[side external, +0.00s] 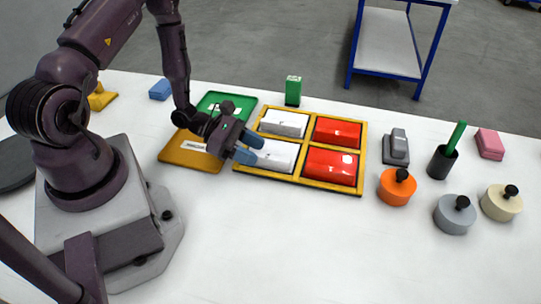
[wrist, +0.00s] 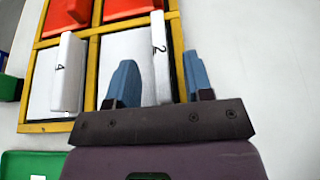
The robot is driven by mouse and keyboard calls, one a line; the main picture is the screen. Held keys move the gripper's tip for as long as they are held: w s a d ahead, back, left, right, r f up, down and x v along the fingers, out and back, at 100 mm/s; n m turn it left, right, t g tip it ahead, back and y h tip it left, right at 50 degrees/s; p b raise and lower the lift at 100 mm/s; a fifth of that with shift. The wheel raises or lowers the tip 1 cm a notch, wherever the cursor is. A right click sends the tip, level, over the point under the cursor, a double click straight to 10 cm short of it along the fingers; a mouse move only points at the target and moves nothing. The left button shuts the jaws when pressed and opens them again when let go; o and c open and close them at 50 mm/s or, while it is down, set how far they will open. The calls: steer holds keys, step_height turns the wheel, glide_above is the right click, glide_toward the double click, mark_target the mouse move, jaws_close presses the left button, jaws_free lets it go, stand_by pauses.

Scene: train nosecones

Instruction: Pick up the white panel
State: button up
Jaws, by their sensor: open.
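A yellow frame (side external: 300,182) has compartments holding two white panels on the left and two red panels on the right. The near white panel (side external: 275,157) has my gripper (side external: 253,149) at its left end. The far white panel (side external: 284,123) lies behind it. In the wrist view, the white panel marked "2" (wrist: 159,45) has an upright part between my two blue fingers, which are open on either side of it. The other white panel, marked "4" (wrist: 66,75), stands to the left. My gripper body hides the lower part of the panel marked "2".
A green tray (side external: 241,101) and an orange tray (side external: 180,153) lie left of the frame. A green block (side external: 293,92) stands behind it. A grey object (side external: 398,148), an orange knobbed disc (side external: 396,190) and a dark cup (side external: 441,163) are to the right. The front table area is clear.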

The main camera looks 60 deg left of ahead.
steer(key=shift+x, duration=1.25)
jaws_close()
steer(key=shift+r, duration=0.1)
